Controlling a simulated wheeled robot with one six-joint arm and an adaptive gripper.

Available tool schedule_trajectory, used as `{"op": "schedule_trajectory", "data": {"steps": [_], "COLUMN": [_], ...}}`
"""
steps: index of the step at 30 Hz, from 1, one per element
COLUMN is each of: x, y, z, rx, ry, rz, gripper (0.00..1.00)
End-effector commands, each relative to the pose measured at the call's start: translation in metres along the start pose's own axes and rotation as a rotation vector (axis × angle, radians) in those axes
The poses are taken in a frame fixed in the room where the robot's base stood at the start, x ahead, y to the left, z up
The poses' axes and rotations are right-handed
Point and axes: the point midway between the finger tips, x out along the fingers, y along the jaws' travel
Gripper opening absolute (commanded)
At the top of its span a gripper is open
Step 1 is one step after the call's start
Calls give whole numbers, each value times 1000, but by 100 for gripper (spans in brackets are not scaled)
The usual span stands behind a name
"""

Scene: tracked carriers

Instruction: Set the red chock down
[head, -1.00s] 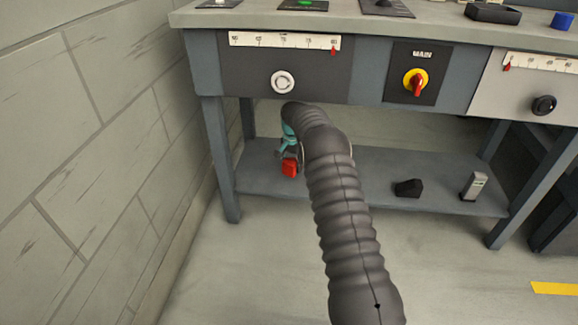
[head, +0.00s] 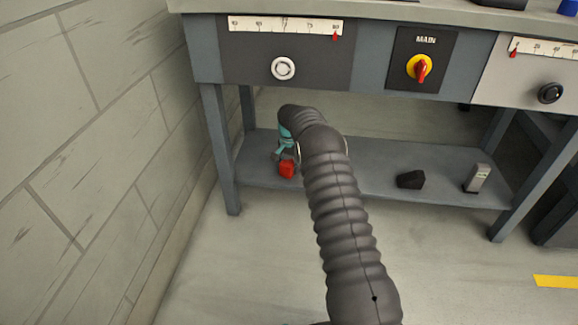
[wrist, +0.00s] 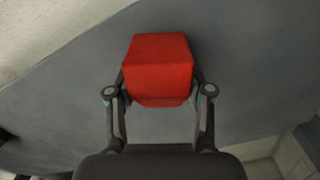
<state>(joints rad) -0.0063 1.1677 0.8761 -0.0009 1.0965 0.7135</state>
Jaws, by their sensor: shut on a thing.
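The red chock (head: 287,169) is at the left part of the bench's lower shelf (head: 375,182) in the head view. It also shows large in the wrist view (wrist: 158,70), between the fingers. My gripper (wrist: 158,92) is shut on it, one finger on each side. In the head view my gripper (head: 285,158) is small and partly hidden by my arm. The grey shelf surface (wrist: 60,110) lies behind the chock in the wrist view. I cannot tell whether the chock touches the shelf.
A black block (head: 411,179) and a grey upright object (head: 477,178) stand on the shelf to the right. A bench leg (head: 222,150) and the block wall (head: 90,150) are at the left. The bench front with its red-and-yellow main switch (head: 419,68) is above.

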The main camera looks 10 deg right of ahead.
Motion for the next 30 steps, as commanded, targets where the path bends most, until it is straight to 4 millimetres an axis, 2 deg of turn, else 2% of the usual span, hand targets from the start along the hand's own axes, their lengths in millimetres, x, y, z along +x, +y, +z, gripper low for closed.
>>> {"op": "schedule_trajectory", "data": {"steps": [18,19,22,30], "x": [10,10,10,11], "y": [0,0,0,0], "z": [0,0,0,0], "rx": [0,0,0,0], "ry": [1,1,1,-1], "rz": [-1,-1,-1,1], "gripper": [0,54,79,81]}}
